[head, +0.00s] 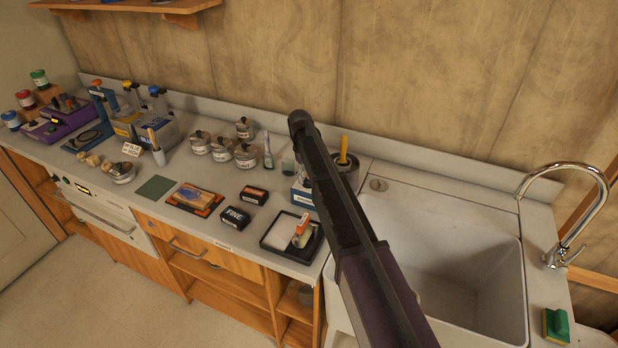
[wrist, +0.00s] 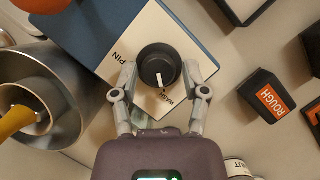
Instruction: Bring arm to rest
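My arm (head: 345,220) reaches from the lower right over the counter, and its link hides my gripper in the head view. In the wrist view my gripper (wrist: 159,72) is open, with its two fingers on either side of a black dial knob (wrist: 158,58). A small gap seems to show between the fingertips and the knob; whether either touches I cannot tell. The knob sits on a blue and cream box (wrist: 190,40) lettered PIN and WASH. The box shows partly behind my arm in the head view (head: 301,194).
A metal pot (wrist: 45,90) with a yellow handle stands close left of the box in the wrist view. A black block marked ROUGH (wrist: 262,95) lies to the right. The sink (head: 470,265) and faucet (head: 565,215) are right of my arm. A black tray (head: 285,255) is near the counter's front.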

